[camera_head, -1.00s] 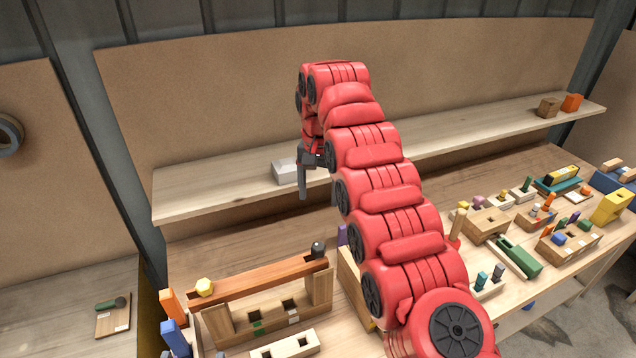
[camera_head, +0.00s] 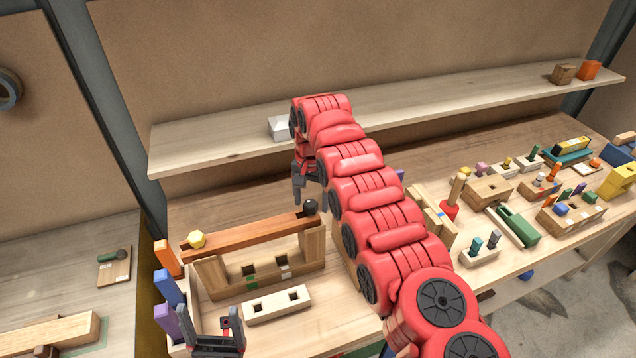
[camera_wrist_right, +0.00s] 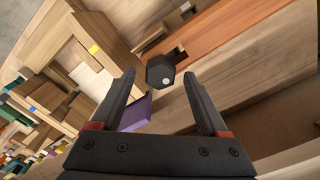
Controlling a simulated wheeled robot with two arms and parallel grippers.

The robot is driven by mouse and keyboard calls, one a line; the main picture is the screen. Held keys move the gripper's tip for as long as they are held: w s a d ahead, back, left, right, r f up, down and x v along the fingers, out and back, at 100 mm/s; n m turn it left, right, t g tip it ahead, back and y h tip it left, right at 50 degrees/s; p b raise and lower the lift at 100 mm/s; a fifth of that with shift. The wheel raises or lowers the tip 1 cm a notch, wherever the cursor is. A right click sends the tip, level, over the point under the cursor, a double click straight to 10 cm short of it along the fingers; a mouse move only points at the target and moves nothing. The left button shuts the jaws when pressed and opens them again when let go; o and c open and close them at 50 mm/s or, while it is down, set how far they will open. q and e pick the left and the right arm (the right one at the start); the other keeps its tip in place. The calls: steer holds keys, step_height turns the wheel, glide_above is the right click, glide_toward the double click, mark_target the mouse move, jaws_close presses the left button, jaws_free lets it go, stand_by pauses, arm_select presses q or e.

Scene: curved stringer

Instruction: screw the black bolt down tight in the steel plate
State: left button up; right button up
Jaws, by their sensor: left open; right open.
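The black bolt (camera_head: 311,206) stands at the right end of a reddish-brown strip (camera_head: 250,234). I cannot make out a steel plate; the strip looks like wood. My right gripper (camera_head: 310,200) is open and empty, its fingers pointing down close by the bolt head. In the right wrist view the bolt's dark head (camera_wrist_right: 160,72) appears centred between the open fingertips (camera_wrist_right: 159,74), seemingly just beyond them and not gripped. My left gripper (camera_head: 218,338) is open and empty at the bottom, in front of the wooden stand.
A pale block with two holes (camera_head: 277,305) lies in front. Orange, blue and purple pieces (camera_head: 167,322) stand left. A shelf (camera_head: 210,145) runs behind; several blocks crowd the right.

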steer(key=shift+f, duration=0.6)
steer(key=shift+s, duration=0.1)
jaws_close()
